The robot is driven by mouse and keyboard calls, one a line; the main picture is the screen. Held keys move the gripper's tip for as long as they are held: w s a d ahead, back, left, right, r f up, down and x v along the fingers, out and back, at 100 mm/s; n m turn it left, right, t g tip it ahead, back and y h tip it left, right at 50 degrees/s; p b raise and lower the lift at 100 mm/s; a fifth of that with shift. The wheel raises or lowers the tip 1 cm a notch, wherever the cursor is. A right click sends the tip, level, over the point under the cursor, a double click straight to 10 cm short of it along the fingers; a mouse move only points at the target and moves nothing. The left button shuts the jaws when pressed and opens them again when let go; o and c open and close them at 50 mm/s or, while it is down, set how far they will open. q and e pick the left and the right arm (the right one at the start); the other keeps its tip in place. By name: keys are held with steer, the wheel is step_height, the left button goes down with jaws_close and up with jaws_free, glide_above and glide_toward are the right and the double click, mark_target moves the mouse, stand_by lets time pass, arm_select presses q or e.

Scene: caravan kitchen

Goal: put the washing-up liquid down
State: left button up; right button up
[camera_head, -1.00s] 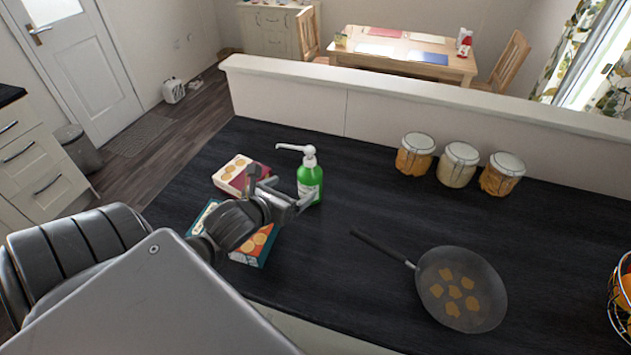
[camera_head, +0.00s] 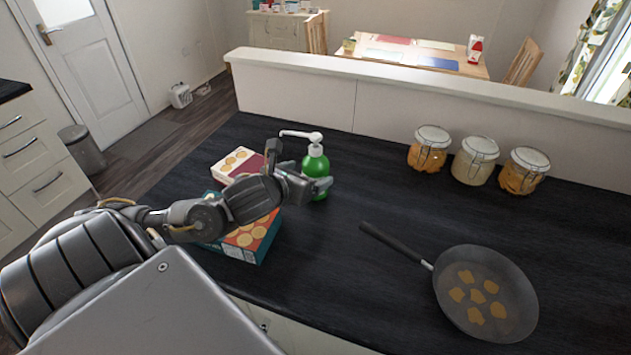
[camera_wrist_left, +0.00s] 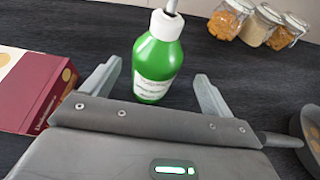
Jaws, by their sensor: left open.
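The washing-up liquid (camera_head: 315,163) is a green bottle with a white pump top, standing upright on the dark worktop. It also shows in the left wrist view (camera_wrist_left: 157,68), just beyond and between the fingers. My left gripper (camera_head: 309,172) is at the bottle, coming from the left, and it also shows in the left wrist view (camera_wrist_left: 155,85). Its two fingers are spread wide, with gaps between them and the bottle. In the head view the gripper hides part of the bottle's lower body. My right gripper is not in view.
A red and cream box (camera_head: 235,165) and a teal box (camera_head: 247,238) lie on the worktop (camera_head: 385,200), left of the bottle and under my left arm. A frying pan (camera_head: 520,290) is at the right. Several lidded jars (camera_head: 475,160) stand by the low wall (camera_head: 400,95).

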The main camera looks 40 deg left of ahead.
arm_select(q)
steer(key=shift+a, duration=0.15)
steer(key=shift+w, duration=0.15)
steer(key=shift+w+a, duration=0.1)
steer(key=shift+w, duration=0.2)
steer(key=p+x, duration=0.2)
steer(key=x, duration=0.1)
steer(key=shift+w+a+p, duration=0.2)
steer(key=shift+p, duration=0.2)
steer(key=shift+w+f, duration=0.3)
steer(key=shift+w, duration=0.1)
steer(key=c, duration=1.4)
steer(key=shift+r, duration=0.1)
steer(key=shift+c, duration=0.4)
